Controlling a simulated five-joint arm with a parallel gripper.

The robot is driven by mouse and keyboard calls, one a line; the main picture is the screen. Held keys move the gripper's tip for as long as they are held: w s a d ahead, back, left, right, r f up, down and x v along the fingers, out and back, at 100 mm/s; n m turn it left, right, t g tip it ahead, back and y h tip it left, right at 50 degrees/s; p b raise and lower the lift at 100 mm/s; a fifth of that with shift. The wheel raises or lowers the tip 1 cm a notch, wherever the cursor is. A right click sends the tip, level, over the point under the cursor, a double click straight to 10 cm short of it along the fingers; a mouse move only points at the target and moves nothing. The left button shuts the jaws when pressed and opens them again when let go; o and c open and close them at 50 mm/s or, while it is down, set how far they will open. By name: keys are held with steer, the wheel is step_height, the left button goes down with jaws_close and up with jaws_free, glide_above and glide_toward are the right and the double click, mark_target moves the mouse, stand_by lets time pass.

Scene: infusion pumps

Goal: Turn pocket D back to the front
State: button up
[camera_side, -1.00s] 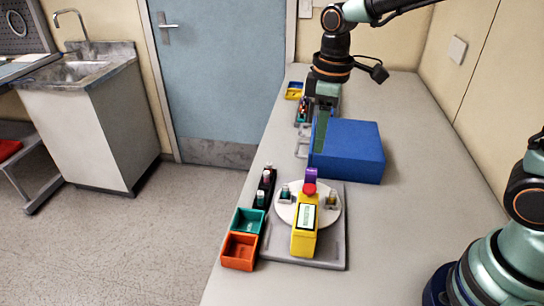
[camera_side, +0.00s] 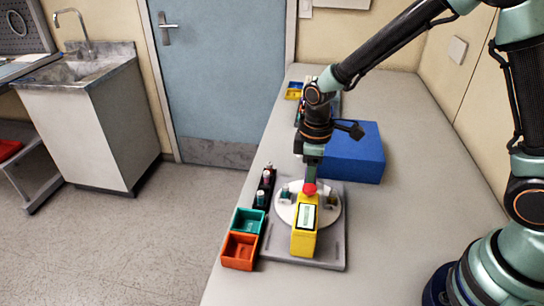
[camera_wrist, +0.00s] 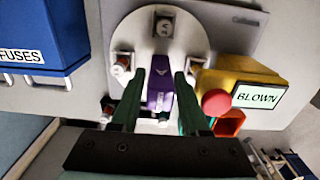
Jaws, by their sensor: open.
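The white turntable (camera_side: 330,216) sits on a grey base plate (camera_side: 333,252); it also shows in the wrist view (camera_wrist: 188,42). Small capped parts stand around its rim, such as one at the picture's top (camera_wrist: 164,28) and one at the left (camera_wrist: 122,65). No pocket letter is legible, so I cannot tell which is D. In the side view my gripper (camera_side: 312,172) hides the handle.
A yellow box (camera_side: 304,236) with a red button (camera_side: 309,189) stands close in front; its screen reads BLOWN (camera_wrist: 258,98). A blue FUSES box (camera_side: 355,155) stands behind. Teal (camera_side: 247,221) and orange (camera_side: 239,251) bins and a black rack (camera_side: 264,190) line the left edge.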

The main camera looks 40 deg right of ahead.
steer(key=shift+f, duration=0.4)
jaws_close()
stand_by(1.2)
